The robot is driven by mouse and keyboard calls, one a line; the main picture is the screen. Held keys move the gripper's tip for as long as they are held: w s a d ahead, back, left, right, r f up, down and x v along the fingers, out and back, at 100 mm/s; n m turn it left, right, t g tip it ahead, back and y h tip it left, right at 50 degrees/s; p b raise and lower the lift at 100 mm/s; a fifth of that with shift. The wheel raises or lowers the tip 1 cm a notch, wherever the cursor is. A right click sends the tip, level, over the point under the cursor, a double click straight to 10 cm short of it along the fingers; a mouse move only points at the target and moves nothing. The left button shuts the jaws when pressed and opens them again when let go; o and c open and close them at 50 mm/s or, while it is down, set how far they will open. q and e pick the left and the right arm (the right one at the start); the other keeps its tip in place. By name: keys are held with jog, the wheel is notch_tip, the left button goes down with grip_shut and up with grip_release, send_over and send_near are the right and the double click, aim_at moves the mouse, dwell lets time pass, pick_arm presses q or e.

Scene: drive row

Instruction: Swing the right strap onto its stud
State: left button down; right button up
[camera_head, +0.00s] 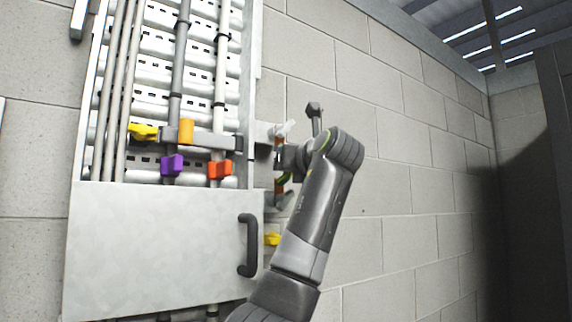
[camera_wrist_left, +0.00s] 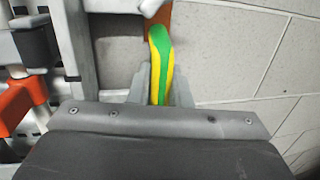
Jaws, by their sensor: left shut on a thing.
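The green-and-yellow strap (camera_wrist_left: 160,62) stands between the fingers of my left gripper (camera_wrist_left: 161,86), which is shut on it. Its upper end lies in front of an orange-brown bar (camera_wrist_left: 157,15) in the left wrist view; I cannot tell whether they touch. In the head view my left gripper (camera_head: 281,160) is at the right edge of the cabinet, and a little green of the strap (camera_head: 285,178) shows beside it. The stud cannot be made out. My right gripper is not in view.
The cabinet has a grey panel (camera_head: 150,250) with a black handle (camera_head: 247,245). Orange (camera_head: 186,131), purple (camera_head: 172,166), red-orange (camera_head: 220,169) and yellow (camera_head: 143,131) blocks sit among vertical rods. Another yellow piece (camera_head: 272,239) is right of the handle. The block wall (camera_head: 400,180) is bare.

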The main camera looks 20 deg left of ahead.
pick_arm(q)
jog(key=shift+r, duration=0.1)
jog(key=c, duration=1.4)
grip_release()
jog(key=shift+s+d+f, duration=0.2)
jog(key=b+v, duration=0.4)
jog(key=v, duration=0.4)
jog(key=b+v, duration=0.3)
jog(key=v, duration=0.6)
jog(key=shift+r+b, duration=0.2)
jog(key=shift+b, duration=0.2)
